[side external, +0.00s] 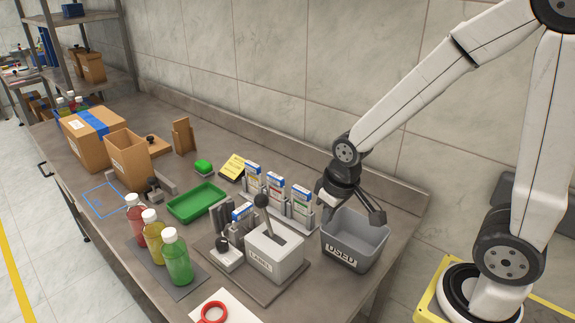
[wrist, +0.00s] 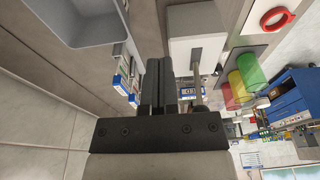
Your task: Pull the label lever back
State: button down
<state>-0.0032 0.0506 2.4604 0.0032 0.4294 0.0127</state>
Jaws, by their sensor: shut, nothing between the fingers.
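The label lever (side external: 265,216) is a grey rod with a black ball knob. It rises from a slot in a pale box marked LABEL (side external: 276,262) and leans slightly left in the side view. In the wrist view the rod (wrist: 197,78) and the box (wrist: 194,22) show just right of my fingers; the knob is mostly hidden by my gripper. My gripper (side external: 377,216) is shut and empty, above the used bin and to the right of the lever in the side view. Its dark fingers lie side by side in the wrist view (wrist: 158,68). It appears apart from the lever.
The grey used bin (side external: 352,258) is below my gripper. A rack with several label cartons (side external: 273,197) stands behind the lever box. Red, yellow and green bottles (side external: 177,260) stand to the left, near a green tray (side external: 196,203). A red ring (side external: 213,312) lies in front.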

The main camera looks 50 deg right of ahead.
jog(key=w+a+r+g, duration=0.1)
jog(key=w+r+g, duration=0.1)
jog(key=w, duration=0.6)
jog(key=w+a+r+m+g, duration=0.1)
jog(key=w+r, duration=0.4)
jog(key=w, duration=0.3)
jog(key=w+a+r+g, duration=0.1)
jog(key=w+r+g, duration=0.1)
jog(key=w, duration=0.6)
jog(key=shift+w+a+r+m+g, duration=0.2)
jog(key=shift+a+r+m+g, duration=0.15)
jog(key=shift+r, duration=0.35)
jog(key=shift+f, duration=0.1)
jog(key=x, duration=0.9)
jog(key=shift+a+f, duration=0.15)
jog(key=shift+a, duration=0.1)
jog(key=shift+s+f, duration=0.25)
jog(key=shift+s+a+r, duration=0.1)
jog(key=shift+s+a, duration=0.1)
jog(key=shift+s, duration=0.7)
jog(key=shift+s+a+r, duration=0.1)
jog(key=shift+s+a, duration=0.05)
jog(key=shift+s, duration=0.75)
